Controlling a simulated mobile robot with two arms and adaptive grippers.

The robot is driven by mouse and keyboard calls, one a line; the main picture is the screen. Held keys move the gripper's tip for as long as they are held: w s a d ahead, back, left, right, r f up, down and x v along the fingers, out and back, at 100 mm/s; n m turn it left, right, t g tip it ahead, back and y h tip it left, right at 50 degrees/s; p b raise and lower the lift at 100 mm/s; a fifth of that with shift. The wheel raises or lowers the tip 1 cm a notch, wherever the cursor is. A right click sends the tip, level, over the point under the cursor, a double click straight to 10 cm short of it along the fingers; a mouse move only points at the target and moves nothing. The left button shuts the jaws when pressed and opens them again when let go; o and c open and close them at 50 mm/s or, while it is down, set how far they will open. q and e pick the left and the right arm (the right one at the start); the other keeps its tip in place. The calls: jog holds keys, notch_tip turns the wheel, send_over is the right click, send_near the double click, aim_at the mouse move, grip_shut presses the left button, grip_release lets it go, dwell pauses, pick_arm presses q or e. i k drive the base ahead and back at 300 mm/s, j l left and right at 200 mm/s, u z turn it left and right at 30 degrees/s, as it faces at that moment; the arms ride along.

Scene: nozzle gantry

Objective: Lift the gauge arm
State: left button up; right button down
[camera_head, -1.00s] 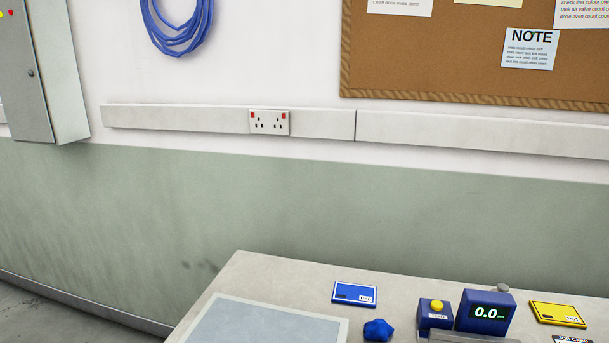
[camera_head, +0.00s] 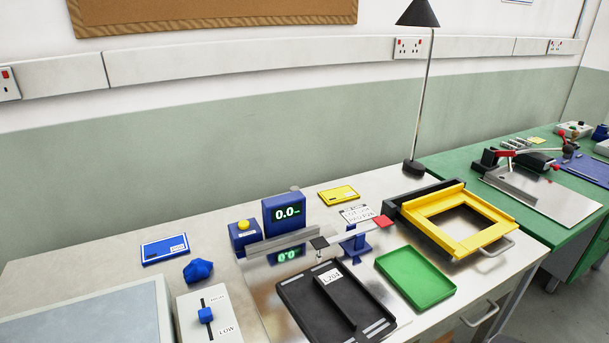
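A blue gauge box (camera_head: 284,214) with a display reading 0.0 stands on the bench. A pale, narrow arm (camera_head: 347,234) lies to its right. It has a black block (camera_head: 319,243) at its left end and a red tab (camera_head: 383,222) at its right end. A small blue stand (camera_head: 357,247) is under the arm near the red end. A grey bar (camera_head: 283,243) runs in front of the gauge box. I cannot tell whether the bar and the arm are joined. Neither of my grippers shows in the head view.
A black tray (camera_head: 290,291) marked L-204, a green tray (camera_head: 415,277) and a yellow frame (camera_head: 482,241) are near the arm. A lamp (camera_head: 424,100) stands behind. A slider box (camera_head: 208,316) and a blue knob (camera_head: 198,271) are at left.

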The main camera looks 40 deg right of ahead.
aim_at(382, 221)
jog(key=z, duration=1.6)
